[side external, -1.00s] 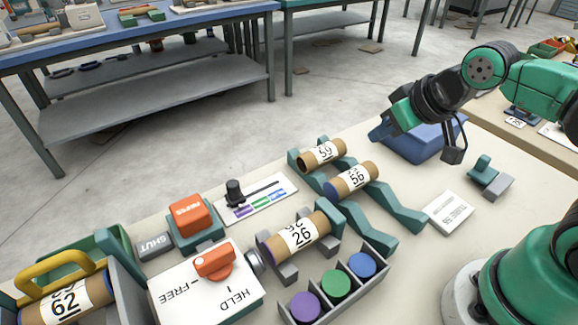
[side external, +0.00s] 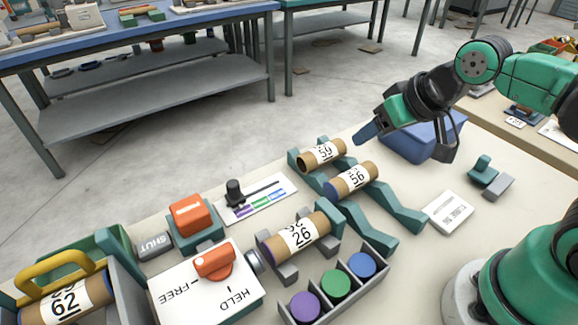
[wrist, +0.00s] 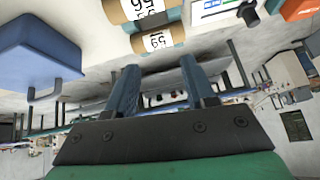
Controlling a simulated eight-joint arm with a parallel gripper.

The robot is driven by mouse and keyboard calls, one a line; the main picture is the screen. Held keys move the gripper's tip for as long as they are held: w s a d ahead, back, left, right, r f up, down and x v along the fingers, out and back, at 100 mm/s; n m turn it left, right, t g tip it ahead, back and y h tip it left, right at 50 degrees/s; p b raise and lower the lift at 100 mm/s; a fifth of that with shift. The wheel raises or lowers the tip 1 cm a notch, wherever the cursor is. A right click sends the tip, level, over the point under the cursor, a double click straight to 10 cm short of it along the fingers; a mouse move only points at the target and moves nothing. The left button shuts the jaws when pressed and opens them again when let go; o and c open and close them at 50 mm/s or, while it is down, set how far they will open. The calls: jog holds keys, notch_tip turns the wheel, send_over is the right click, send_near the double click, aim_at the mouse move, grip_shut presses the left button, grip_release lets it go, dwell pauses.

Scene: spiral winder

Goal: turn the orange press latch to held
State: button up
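The orange press latch (side external: 214,263) is a knob on a white plate (side external: 206,292) marked FREE and HELD, at lower left in the side external view. Its bar lies slantwise, with its lower left end towards the FREE mark and away from the HELD mark. My gripper (side external: 365,133) is in the air at upper right, far from the latch, near the blue bin. In the wrist view my gripper (wrist: 160,75) has its two blue fingers apart with nothing between them. The latch is not clearly seen in the wrist view.
Cardboard tubes 59 (side external: 322,155) and 56 (side external: 351,180) lie on a teal rack, between gripper and latch. Tube 26 (side external: 300,235) rests in a cradle beside the latch plate. An orange button (side external: 190,214), a slider panel (side external: 258,198) and a blue bin (side external: 412,145) stand nearby.

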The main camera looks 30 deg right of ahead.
jog(key=w+a+m+g+y, duration=0.2)
jog(key=a+m+g+y, duration=0.1)
jog(key=a+m, duration=0.75)
jog(key=m+g+y, duration=0.1)
jog(key=m+g, duration=0.3)
jog(key=m, duration=0.2)
send_over(215, 253)
jog(key=d, duration=0.3)
jog(key=shift+a+f, duration=0.25)
jog(key=shift+f, duration=0.15)
jog(key=shift+a+f+m, duration=0.2)
jog(key=shift+a+m, duration=0.05)
jog(key=shift+x, duration=2.65)
grip_shut()
